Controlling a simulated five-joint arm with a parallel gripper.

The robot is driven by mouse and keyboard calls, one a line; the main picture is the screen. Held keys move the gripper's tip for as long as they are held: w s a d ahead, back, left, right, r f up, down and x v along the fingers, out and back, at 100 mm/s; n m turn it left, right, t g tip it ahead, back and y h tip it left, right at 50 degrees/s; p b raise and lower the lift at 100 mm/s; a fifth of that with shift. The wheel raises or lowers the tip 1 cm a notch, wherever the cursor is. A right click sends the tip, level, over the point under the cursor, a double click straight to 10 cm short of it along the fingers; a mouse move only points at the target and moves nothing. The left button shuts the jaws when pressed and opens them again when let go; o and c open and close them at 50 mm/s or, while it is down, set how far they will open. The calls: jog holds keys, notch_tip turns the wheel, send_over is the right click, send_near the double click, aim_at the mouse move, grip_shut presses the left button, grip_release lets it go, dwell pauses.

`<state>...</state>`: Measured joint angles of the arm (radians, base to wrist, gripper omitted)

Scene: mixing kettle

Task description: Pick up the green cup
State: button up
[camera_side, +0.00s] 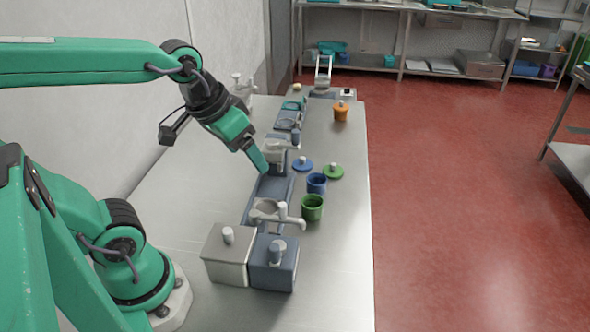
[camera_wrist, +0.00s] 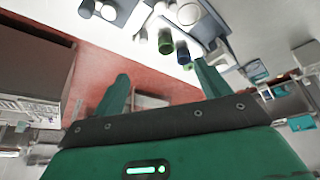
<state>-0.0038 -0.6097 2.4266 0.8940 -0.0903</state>
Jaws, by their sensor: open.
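The green cup (camera_side: 312,208) stands upright and open on the metal table, near its right edge, in the side view. It also shows near the top of the wrist view (camera_wrist: 166,42), beyond the fingertips. My gripper (camera_side: 262,165) is in the air, up and to the left of the cup in the side view, and apart from it. In the wrist view, its two green fingers (camera_wrist: 161,70) are spread with nothing between them.
A blue cup (camera_side: 317,183) stands close behind the green cup. A blue lid (camera_side: 302,164) and a green lid (camera_side: 333,171) lie further back. A white tap (camera_side: 280,214) and lidded boxes (camera_side: 274,263) are at the left and front. An orange cup (camera_side: 341,113) is farther off.

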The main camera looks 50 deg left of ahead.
jog(key=w+f+n+g, duration=0.3)
jog(key=w+f+n, duration=0.15)
jog(key=w, duration=0.55)
jog(key=n+g, duration=0.2)
jog(key=n, duration=0.1)
send_over(312, 203)
jog(key=s+d, duration=0.2)
notch_tip(312, 203, down, 12)
jog(key=shift+w+r, duration=0.2)
jog(key=shift+r, duration=0.05)
jog(key=shift+a+f, duration=0.1)
jog(key=shift+f, duration=3.8)
jog(key=shift+c, duration=0.5)
jog(key=c, duration=1)
